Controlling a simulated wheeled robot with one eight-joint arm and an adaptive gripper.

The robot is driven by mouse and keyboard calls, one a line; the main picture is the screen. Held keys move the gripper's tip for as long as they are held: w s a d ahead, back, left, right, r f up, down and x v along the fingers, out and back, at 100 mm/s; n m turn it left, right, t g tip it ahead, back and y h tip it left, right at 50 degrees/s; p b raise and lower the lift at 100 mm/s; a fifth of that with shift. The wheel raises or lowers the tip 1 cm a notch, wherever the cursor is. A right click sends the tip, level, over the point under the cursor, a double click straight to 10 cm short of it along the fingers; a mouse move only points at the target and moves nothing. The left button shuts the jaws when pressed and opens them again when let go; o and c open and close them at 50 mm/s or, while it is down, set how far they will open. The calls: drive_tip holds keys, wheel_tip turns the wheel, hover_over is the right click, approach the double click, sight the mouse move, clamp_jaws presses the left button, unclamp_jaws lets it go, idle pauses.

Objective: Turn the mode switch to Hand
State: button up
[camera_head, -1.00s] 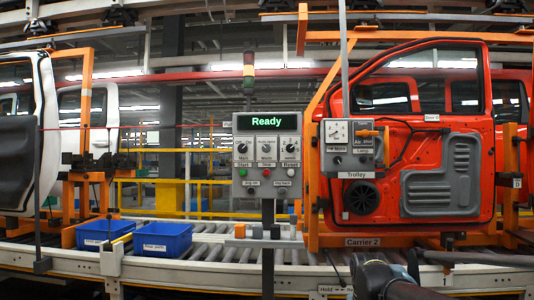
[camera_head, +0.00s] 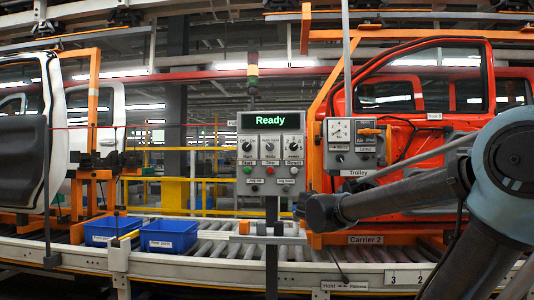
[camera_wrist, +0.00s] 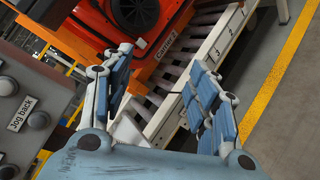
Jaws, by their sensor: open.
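The grey control panel (camera_head: 270,165) stands on a post under a green "Ready" display. It carries a row of three black knobs; the middle one appears to be the mode switch (camera_head: 269,147). Its pointer setting is too small to read. In the wrist view, my gripper (camera_wrist: 160,72) is open, with its blue-padded fingers spread and nothing between them. The panel's "Jog back" corner (camera_wrist: 22,112) shows at that view's left edge, beside my gripper and apart from the fingers. The mode switch is outside the wrist view. In the head view, my gripper cannot be made out at the arm's end.
The trolley box (camera_head: 351,143) hangs right of the panel, before the orange-red door (camera_head: 450,100). Two blue bins (camera_head: 168,236) stand on the line at left. A roller conveyor (camera_wrist: 172,92) runs below. My arm covers part of the door.

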drive_tip(key=w+a+r+n+t+y, duration=0.1)
drive_tip(key=w+a+r+n+t, duration=0.3)
drive_tip(key=a, duration=0.3)
drive_tip(key=w+a+r+n+t+y, duration=0.1)
drive_tip(key=w+a+r+n+t, duration=0.1)
drive_tip(key=a+r+n, duration=0.35)
drive_tip(key=n+t+y, duration=0.4)
drive_tip(key=n+y, duration=0.2)
drive_tip(key=n, duration=0.2)
approach(269, 148)
drive_tip(key=shift+g, duration=0.3)
drive_tip(key=x, duration=0.9)
drive_tip(key=shift+w+d+r, duration=0.2)
drive_tip(key=shift+r, duration=0.15)
drive_tip(key=shift+c, duration=0.6)
drive_tip(key=c, duration=0.9)
drive_tip(key=shift+a+m, duration=0.1)
drive_tip(key=shift+m, duration=0.15)
drive_tip(key=shift+c, duration=0.2)
